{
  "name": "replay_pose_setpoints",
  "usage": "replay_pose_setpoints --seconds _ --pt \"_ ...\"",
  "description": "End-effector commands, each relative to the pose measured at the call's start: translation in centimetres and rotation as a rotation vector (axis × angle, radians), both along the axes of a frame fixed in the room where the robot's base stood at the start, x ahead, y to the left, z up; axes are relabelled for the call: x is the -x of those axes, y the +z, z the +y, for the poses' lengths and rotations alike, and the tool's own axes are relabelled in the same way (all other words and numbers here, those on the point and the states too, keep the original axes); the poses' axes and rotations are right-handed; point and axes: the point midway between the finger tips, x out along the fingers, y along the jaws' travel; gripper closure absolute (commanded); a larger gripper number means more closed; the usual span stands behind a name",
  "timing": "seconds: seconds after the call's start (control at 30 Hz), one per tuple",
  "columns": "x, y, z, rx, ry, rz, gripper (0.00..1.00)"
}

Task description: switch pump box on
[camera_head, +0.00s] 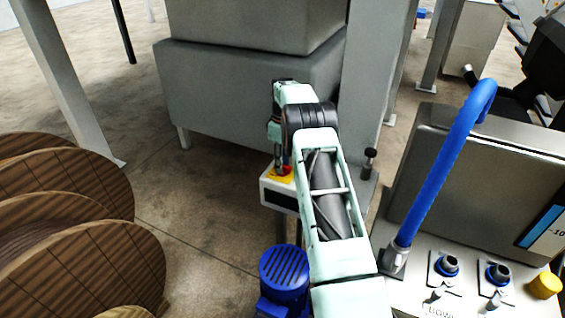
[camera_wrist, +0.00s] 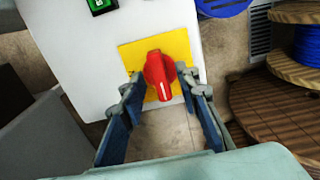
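The pump box (camera_head: 278,197) is a small white box on a post, left of my forearm in the head view. In the wrist view its white face (camera_wrist: 85,55) carries a yellow plate with a red rotary knob (camera_wrist: 160,74). The knob has a white line on its grip. A green button (camera_wrist: 100,4) shows at the top edge of the picture. My gripper (camera_wrist: 164,86) is open, its fingertips on either side of the knob with gaps showing. In the head view my gripper (camera_head: 282,165) is over the box and partly hides the knob.
A blue motor (camera_head: 284,275) stands below the box. Wooden spools (camera_head: 75,235) fill the left side. A large grey machine (camera_head: 235,95) stands behind. A control panel (camera_head: 420,285) with a bent blue pipe (camera_head: 440,165) is on the right. Floor between spools and box is clear.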

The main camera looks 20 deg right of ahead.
Motion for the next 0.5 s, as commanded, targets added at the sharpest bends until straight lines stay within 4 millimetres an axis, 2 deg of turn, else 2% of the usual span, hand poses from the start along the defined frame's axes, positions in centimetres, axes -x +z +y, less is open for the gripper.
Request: replay_pose_setpoints --seconds 0.27,0.5 --pt "0.00 -0.17 0.01 0.000 0.000 0.000 0.70" --pt "0.00 -0.15 0.01 0.000 0.000 0.000 0.97"
